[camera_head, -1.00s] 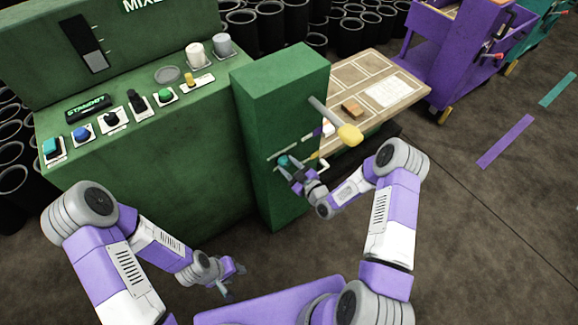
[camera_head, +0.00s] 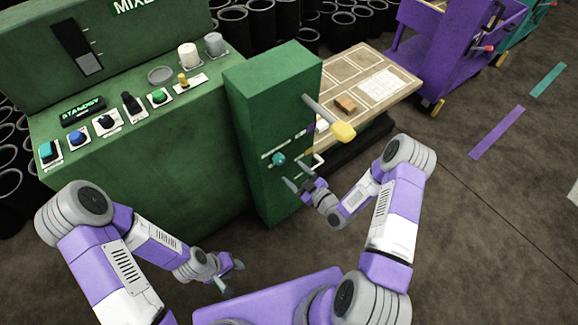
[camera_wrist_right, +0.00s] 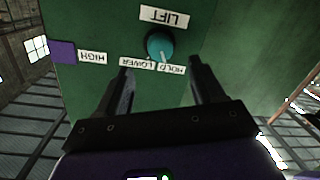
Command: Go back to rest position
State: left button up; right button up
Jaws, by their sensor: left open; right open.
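My right gripper (camera_head: 303,186) is open and empty in front of the green cabinet (camera_head: 272,95). A teal knob (camera_head: 278,159) on the cabinet's face is just ahead of it, apart from the fingers. In the right wrist view the two fingers of my right gripper (camera_wrist_right: 160,85) stand apart with nothing between them. The teal knob (camera_wrist_right: 160,46) shows beyond them, below a LIFT label and near LOWER, HOLD and HIGH labels. My left gripper (camera_head: 230,276) is open and empty, low in front of the green machine.
The green machine's panel (camera_head: 125,110) has several buttons and knobs, with a STANDBY display (camera_head: 83,110). A board (camera_head: 350,90) holds a small brown block (camera_head: 346,104). A purple cart (camera_head: 445,55) stands far right.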

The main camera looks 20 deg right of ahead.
jog(key=shift+s+d, duration=0.15)
jog(key=shift+s, duration=0.25)
jog(key=s+a+f+m+g+p, duration=0.1)
jog(key=s+a+m+g, duration=0.2)
jog(key=s, duration=0.4)
jog(key=s+a+f+m+g+h+p, duration=0.1)
jog(key=s+a+m+g+p, duration=0.1)
jog(key=s+m+g, duration=0.3)
jog(key=s+a+f+m+g+h+p, duration=0.1)
jog(key=s+a+m+g+p, duration=0.1)
jog(key=s+g, duration=0.5)
jog(key=shift+s+a+m, duration=0.9)
jog(key=shift+s+a, duration=0.25)
